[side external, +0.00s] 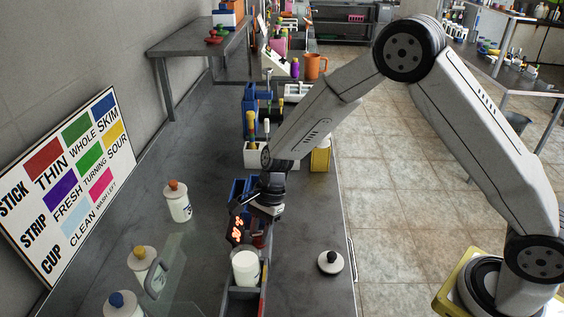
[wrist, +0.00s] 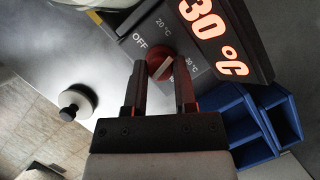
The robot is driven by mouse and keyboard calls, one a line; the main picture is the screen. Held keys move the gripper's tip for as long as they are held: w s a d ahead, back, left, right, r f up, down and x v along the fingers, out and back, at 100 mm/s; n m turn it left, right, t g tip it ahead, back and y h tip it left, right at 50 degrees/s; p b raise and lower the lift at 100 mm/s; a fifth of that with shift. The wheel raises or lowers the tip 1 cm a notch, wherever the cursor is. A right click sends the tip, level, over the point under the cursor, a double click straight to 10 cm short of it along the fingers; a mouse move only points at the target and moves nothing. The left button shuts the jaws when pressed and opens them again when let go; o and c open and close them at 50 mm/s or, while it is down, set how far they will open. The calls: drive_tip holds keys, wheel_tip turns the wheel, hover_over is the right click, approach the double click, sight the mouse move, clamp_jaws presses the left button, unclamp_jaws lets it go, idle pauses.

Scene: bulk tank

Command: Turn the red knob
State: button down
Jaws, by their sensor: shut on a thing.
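The red knob (wrist: 160,66) is on a dark control panel in the wrist view, with a pale bar across its face. Labels OFF, 20 °C and 30 °C (wrist: 192,65) surround it; another label below is partly hidden. The lit display (wrist: 212,38) reads 30 °C in the wrist view, and it glows orange in the side view (side external: 237,231). My gripper (wrist: 160,72) has one finger on each side of the knob and is shut on it. In the side view my gripper (side external: 262,212) reaches down to the panel, and the knob is mostly hidden.
Blue bins (wrist: 240,125) adjoin the panel. A white tub (side external: 245,268) stands in front of the display in the side view. A white disc with a black knob (side external: 330,262) lies on the bench to the right. Several capped bottles (side external: 177,201) stand left.

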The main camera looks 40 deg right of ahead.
drive_tip(key=n+g, duration=0.1)
drive_tip(key=n, duration=0.2)
drive_tip(key=n+g+h, duration=0.1)
drive_tip(key=n, duration=0.3)
drive_tip(key=shift+w+h, duration=0.2)
drive_tip(key=shift+h, duration=0.1)
drive_tip(key=n+h, duration=0.1)
drive_tip(key=n, duration=0.2)
drive_tip(key=n+g+h, duration=0.1)
drive_tip(key=n, duration=0.3)
drive_tip(key=shift+a, duration=0.2)
drive_tip(key=shift+c, duration=2.1)
unclamp_jaws()
drive_tip(key=shift+w+r, duration=0.1)
drive_tip(key=shift+r, duration=0.05)
drive_tip(key=v, duration=0.7)
drive_tip(key=shift+w+r, duration=0.2)
drive_tip(key=shift+w, duration=0.05)
drive_tip(key=shift+a, duration=0.1)
